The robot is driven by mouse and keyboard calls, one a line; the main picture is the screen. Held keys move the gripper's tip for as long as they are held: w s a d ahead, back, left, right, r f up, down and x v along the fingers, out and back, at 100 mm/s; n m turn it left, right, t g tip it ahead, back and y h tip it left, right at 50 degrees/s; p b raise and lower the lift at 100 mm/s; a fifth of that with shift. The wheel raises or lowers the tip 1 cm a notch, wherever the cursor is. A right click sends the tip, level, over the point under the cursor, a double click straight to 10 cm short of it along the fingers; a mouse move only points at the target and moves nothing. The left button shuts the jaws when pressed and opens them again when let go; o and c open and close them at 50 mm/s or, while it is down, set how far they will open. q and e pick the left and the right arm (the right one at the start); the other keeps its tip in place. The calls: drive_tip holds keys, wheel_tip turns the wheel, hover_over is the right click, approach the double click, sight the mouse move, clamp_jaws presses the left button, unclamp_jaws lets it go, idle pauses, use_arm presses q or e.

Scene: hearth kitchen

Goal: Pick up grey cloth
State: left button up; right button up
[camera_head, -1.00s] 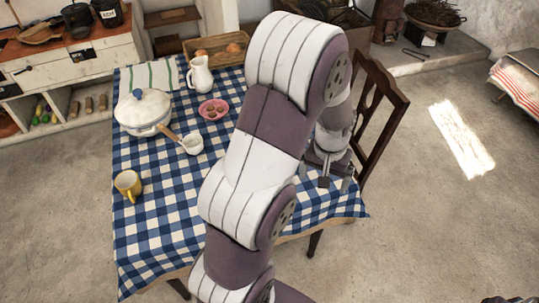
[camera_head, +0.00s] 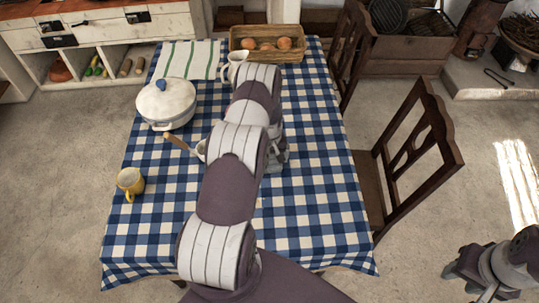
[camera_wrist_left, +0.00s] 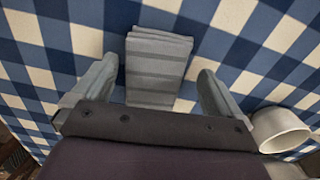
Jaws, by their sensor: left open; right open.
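The grey cloth (camera_wrist_left: 158,62) shows in the left wrist view as a folded, striped bundle lying on the blue-and-white checked tablecloth. My left gripper (camera_wrist_left: 157,78) is open, one finger on each side of the cloth, with gaps between them. Whether the fingers are down at the cloth's height I cannot tell. In the head view my left gripper (camera_head: 278,158) is over the middle of the table, mostly behind my arm, and the cloth is hidden there. My right gripper (camera_head: 472,280) is open and empty at the lower right, off the table.
A white cup (camera_wrist_left: 281,130) stands right of the left gripper in the wrist view. The table (camera_head: 315,215) also holds a yellow mug (camera_head: 130,182), a white lidded pot (camera_head: 167,104), a jug (camera_head: 234,66) and a basket (camera_head: 295,57). A chair (camera_head: 420,150) stands at the right.

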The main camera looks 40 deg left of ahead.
sight(271, 159)
use_arm(q)
drive_tip(key=shift+w+f, duration=0.1)
drive_tip(key=shift+f, duration=0.15)
drive_tip(key=shift+w, duration=0.1)
drive_tip(key=shift+c, duration=0.9)
drive_tip(key=c, duration=0.9)
drive_tip(key=shift+r, duration=0.1)
drive_tip(key=shift+r, duration=0.3)
wheel_tip(271, 159, up, 3)
drive_tip(key=shift+f+b, duration=0.1)
drive_tip(key=shift+b, duration=0.75)
drive_tip(key=s+d+r, duration=0.1)
drive_tip(key=d+r, duration=0.1)
drive_tip(key=d, duration=0.1)
drive_tip(key=s+d+r+b, duration=0.1)
drive_tip(key=s+d+r, duration=0.1)
drive_tip(key=d+r, duration=0.1)
drive_tip(key=s+d+r, duration=0.2)
drive_tip(key=d, duration=0.2)
drive_tip(key=shift+d+r+b, duration=0.2)
drive_tip(key=shift+d+b, duration=0.15)
drive_tip(key=shift+b, duration=0.05)
